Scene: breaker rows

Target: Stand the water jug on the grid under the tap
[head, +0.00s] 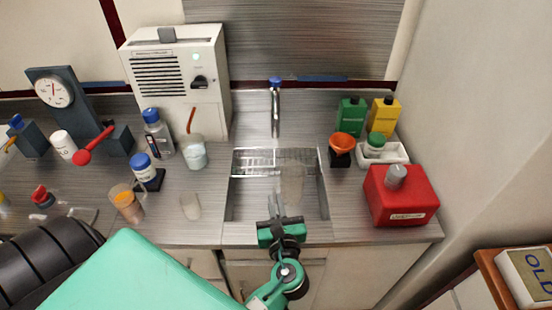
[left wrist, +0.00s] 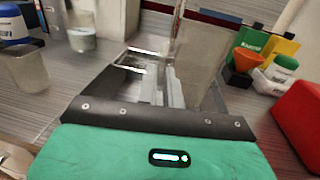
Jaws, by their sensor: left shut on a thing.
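The clear water jug (head: 291,187) is over the sink basin, in front of the grid, and looks roughly upright. My left gripper (head: 275,207) is shut on its near side; I cannot tell exactly which part it grips. In the left wrist view the jug (left wrist: 203,58) stands just beyond the fingers (left wrist: 173,88). The wire grid (head: 252,162) lies across the back of the sink, its right part seen behind the jug. The tap (head: 275,110) with a blue top rises behind the grid. My right gripper is not in view.
The sink (head: 233,203) has raised edges around the jug. Right of it stand an orange funnel (head: 343,143), green and yellow bottles, a white tray and a red box (head: 401,196). Left are a clear cup (head: 190,207), a jar (head: 193,155) and a white machine (head: 177,80).

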